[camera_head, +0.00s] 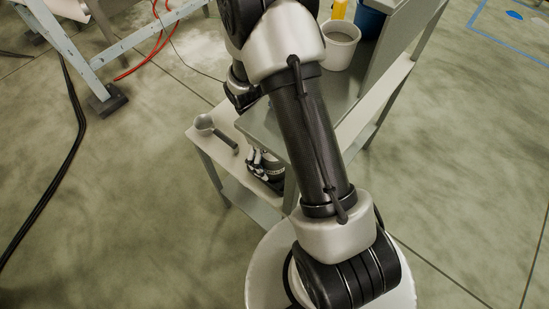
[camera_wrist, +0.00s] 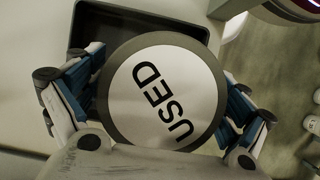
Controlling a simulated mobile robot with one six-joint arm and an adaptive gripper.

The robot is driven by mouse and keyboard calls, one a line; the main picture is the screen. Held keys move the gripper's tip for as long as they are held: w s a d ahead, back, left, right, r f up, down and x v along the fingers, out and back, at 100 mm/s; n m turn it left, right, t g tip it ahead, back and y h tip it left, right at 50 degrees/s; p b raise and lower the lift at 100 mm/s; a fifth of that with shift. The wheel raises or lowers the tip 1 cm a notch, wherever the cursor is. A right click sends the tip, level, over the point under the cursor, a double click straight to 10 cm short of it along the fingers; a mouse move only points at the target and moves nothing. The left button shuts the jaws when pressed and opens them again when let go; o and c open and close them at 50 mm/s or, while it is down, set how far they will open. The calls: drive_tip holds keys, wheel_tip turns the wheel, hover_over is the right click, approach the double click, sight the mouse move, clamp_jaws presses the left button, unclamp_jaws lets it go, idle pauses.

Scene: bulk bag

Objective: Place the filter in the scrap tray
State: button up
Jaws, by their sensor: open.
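The filter (camera_wrist: 165,95) is a round disc with a dark rim and a pale face marked "USED". In the wrist view it lies between the fingers of my gripper (camera_wrist: 158,100), which is open with one finger on each side. I cannot tell whether the fingers touch its rim. The black scrap tray (camera_wrist: 90,20) shows behind the filter, its near part hidden by it. I cannot tell whether the filter rests in the tray or sits above it.
A pale scoop-like tool with a dark handle (camera_head: 216,132) lies on the low shelf (camera_head: 205,140), left of my gripper. A white bucket (camera_head: 340,45) stands on the grey upper surface. Stand legs and a blue-grey frame (camera_head: 100,92) stand around; open floor lies left.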

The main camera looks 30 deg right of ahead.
drive_tip(key=p+v, duration=0.2)
drive_tip(key=v, duration=0.3)
drive_tip(key=shift+r, duration=0.4)
drive_tip(key=w+a+p, duration=0.3)
drive_tip(key=w+a, duration=0.1)
drive_tip(key=w, duration=0.7)
wheel_tip(320, 180, up, 10)
drive_tip(key=t, duration=0.2)
drive_tip(key=s+a+r+m+t, duration=0.1)
drive_tip(key=s+r, duration=0.3)
drive_tip(key=r, duration=0.3)
drive_tip(key=s+a+r+m+t, duration=0.1)
drive_tip(key=s+r, duration=0.3)
drive_tip(key=r, duration=0.3)
drive_tip(key=s+r+m+t, duration=0.1)
drive_tip(key=s+r+t, duration=0.1)
drive_tip(key=s, duration=0.6)
drive_tip(key=s+a+r+m+t+y, duration=0.1)
drive_tip(key=s+r+t, duration=0.2)
drive_tip(key=s, duration=0.6)
drive_tip(key=shift+s+r+y, duration=0.2)
drive_tip(key=shift+r+y, duration=0.1)
drive_tip(key=shift+r, duration=0.2)
